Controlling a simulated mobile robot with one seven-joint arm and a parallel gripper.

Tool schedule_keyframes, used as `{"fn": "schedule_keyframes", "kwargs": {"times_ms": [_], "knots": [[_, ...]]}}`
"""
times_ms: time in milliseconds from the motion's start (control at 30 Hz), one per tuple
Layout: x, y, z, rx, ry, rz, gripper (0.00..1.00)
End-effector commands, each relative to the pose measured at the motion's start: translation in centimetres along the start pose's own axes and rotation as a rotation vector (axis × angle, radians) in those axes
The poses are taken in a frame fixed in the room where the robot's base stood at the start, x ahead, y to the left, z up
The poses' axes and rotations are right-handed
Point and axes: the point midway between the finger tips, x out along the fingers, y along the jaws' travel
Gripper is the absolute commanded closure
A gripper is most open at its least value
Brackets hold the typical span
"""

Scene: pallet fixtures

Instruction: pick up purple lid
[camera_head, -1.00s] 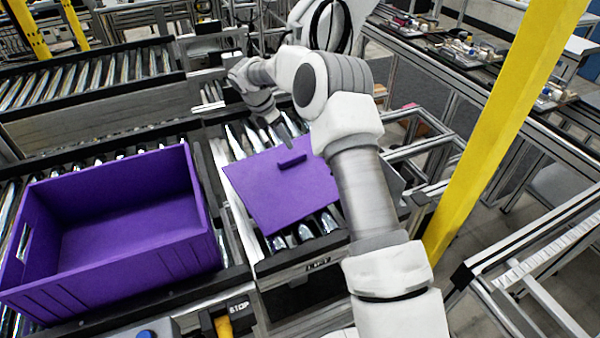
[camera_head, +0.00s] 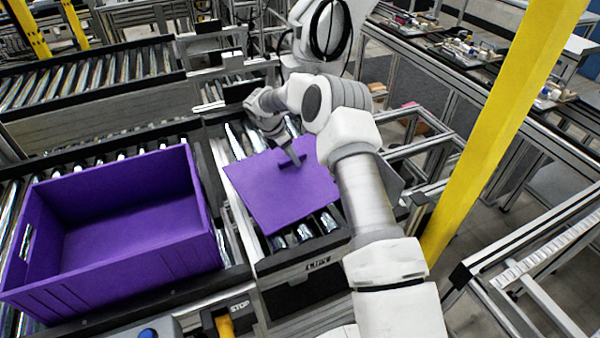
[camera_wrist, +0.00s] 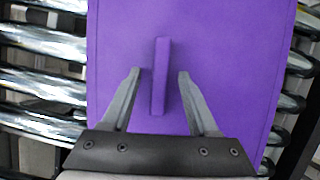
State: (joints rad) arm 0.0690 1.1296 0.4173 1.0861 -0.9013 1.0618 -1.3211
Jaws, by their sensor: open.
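The purple lid (camera_head: 275,198) is a flat square panel lying on the rollers to the right of the purple crate. It has a raised bar handle (camera_wrist: 160,76) at its middle. My gripper (camera_head: 292,158) is at the handle in the head view. In the wrist view my gripper (camera_wrist: 159,73) is open, with one finger on each side of the handle and a gap to each side. I cannot tell how far the fingertips are above the lid's surface. Part of the lid's right side is hidden behind my arm in the head view.
The open, empty purple crate (camera_head: 110,258) stands on rollers at the left. Metal rollers (camera_wrist: 35,60) show on both sides of the lid. A yellow post (camera_head: 500,130) rises to the right of my arm. A metal frame lies between the post and the lid.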

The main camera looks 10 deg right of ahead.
Motion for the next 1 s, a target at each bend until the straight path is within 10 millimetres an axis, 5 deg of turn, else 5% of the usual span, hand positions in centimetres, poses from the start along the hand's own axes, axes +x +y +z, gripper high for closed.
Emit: {"fn": "schedule_keyframes", "kwargs": {"times_ms": [733,1000], "knots": [[0.39,0.01,-0.19,-0.001,0.000,0.000,0.40],[0.40,0.00,-0.19,0.000,0.000,0.000,0.87]]}}
